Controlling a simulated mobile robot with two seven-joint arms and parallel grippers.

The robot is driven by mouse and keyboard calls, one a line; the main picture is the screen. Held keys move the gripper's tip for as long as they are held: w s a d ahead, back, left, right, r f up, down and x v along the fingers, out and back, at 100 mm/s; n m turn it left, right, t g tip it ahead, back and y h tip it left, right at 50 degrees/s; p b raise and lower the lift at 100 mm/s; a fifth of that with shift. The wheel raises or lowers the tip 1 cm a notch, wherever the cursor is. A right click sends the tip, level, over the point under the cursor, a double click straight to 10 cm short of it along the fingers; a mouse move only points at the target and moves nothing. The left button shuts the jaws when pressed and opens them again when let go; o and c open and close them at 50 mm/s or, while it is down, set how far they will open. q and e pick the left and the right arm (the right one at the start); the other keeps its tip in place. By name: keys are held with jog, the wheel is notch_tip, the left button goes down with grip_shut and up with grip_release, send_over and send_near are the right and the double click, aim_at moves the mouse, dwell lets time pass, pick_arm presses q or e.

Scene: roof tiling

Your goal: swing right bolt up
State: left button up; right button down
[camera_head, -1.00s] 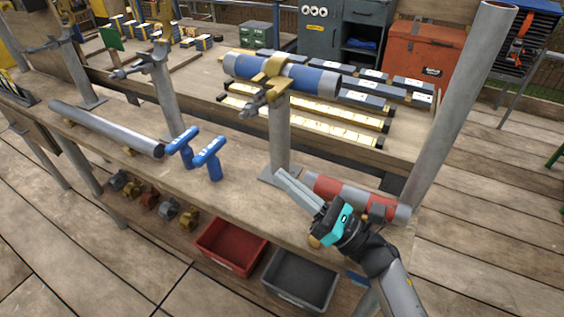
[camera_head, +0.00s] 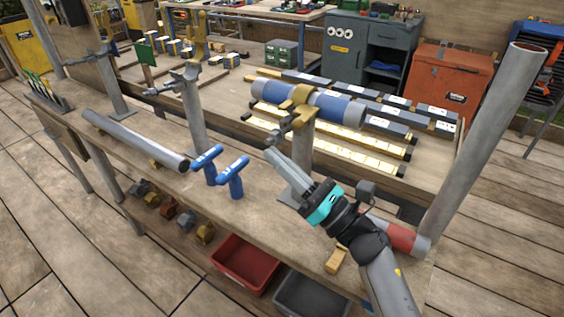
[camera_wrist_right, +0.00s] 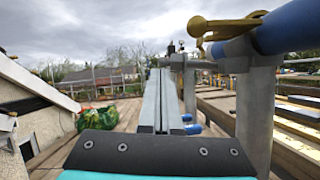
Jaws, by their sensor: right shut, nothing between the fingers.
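A blue-and-grey pipe (camera_head: 337,106) rests on the near right stand (camera_head: 302,155), under a yellow clamp strap (camera_head: 294,103). A grey bolt part (camera_head: 283,136) juts out on the near side of that clamp. In the right wrist view, a yellow piece (camera_wrist_right: 222,26) sticks out beside the blue pipe (camera_wrist_right: 290,27). My right gripper (camera_head: 270,154) is shut and empty, its long fingers pointing up and left, just below the bolt part. The right wrist view shows the fingers (camera_wrist_right: 160,90) together, left of the post (camera_wrist_right: 255,115). I cannot tell whether they touch the bolt. My left gripper is not in view.
Two blue T-handled tools (camera_head: 234,178) stand on the bench left of my right gripper. A grey pipe (camera_head: 135,138) lies farther left. A red-and-grey pipe (camera_head: 402,237) lies partly behind my right arm. A red bin (camera_head: 246,262) sits below.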

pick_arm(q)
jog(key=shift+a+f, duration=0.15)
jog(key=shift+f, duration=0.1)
pick_arm(e)
jog(key=shift+f, duration=0.25)
pick_arm(q)
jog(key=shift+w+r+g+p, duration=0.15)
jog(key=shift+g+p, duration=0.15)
jog(key=shift+p, duration=0.4)
pick_arm(e)
jog(key=shift+a+r+m+t+h, duration=0.2)
jog(key=shift+r+m+t+h, duration=0.1)
jog(key=shift+m, duration=0.3)
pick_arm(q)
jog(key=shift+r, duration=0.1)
pick_arm(e)
jog(key=shift+r, duration=0.1)
